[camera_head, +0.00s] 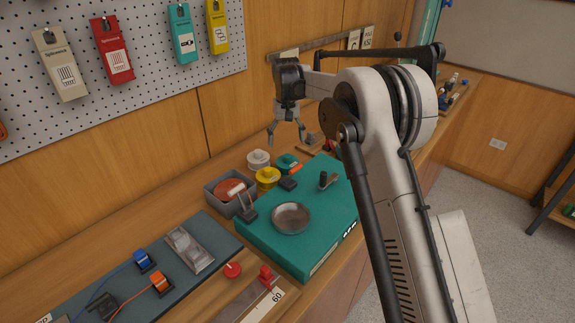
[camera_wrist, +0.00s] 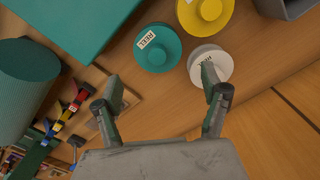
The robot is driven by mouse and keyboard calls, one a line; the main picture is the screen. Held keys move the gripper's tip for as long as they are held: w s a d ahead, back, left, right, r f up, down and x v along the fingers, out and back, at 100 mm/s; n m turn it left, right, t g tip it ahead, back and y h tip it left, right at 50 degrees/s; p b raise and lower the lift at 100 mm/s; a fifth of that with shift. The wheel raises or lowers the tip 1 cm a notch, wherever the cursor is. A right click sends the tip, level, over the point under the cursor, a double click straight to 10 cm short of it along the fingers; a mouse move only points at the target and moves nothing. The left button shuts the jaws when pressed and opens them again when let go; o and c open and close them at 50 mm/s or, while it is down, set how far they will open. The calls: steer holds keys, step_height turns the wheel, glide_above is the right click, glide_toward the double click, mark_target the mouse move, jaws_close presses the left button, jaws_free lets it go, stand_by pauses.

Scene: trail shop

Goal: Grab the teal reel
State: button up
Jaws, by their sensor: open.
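The teal reel (camera_head: 287,162) stands on the wooden bench, beside the yellow reel (camera_head: 267,178) and the white reel (camera_head: 258,160). In the wrist view the teal reel (camera_wrist: 158,47) shows from above with a white label, left of the white reel (camera_wrist: 209,65) and the yellow reel (camera_wrist: 205,12). My gripper (camera_head: 287,143) is open and empty above the bench, apart from the reels. In the wrist view my gripper's fingers (camera_wrist: 160,92) are spread, with the teal reel beyond their tips and the white reel near the right finger.
A teal case (camera_head: 262,240) with a metal bowl (camera_head: 291,217) on it lies in front of the reels. A grey bin (camera_head: 216,194) stands left of them. A pegboard (camera_head: 150,100) with hanging packets is on the wall behind. A teal cylinder (camera_wrist: 25,85) lies left in the wrist view.

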mark_target(287, 163)
step_height(287, 163, down, 5)
steer(key=shift+f, duration=0.1)
steer(key=shift+s+d+f+p, duration=0.15)
steer(key=shift+f+p, duration=0.25)
steer(key=shift+f, duration=0.9)
steer(key=shift+d+f+p, duration=0.1)
steer(key=shift+f+p, duration=0.3)
steer(key=shift+f, duration=0.9)
steer(key=shift+c, duration=0.4)
steer(key=c, duration=0.9)
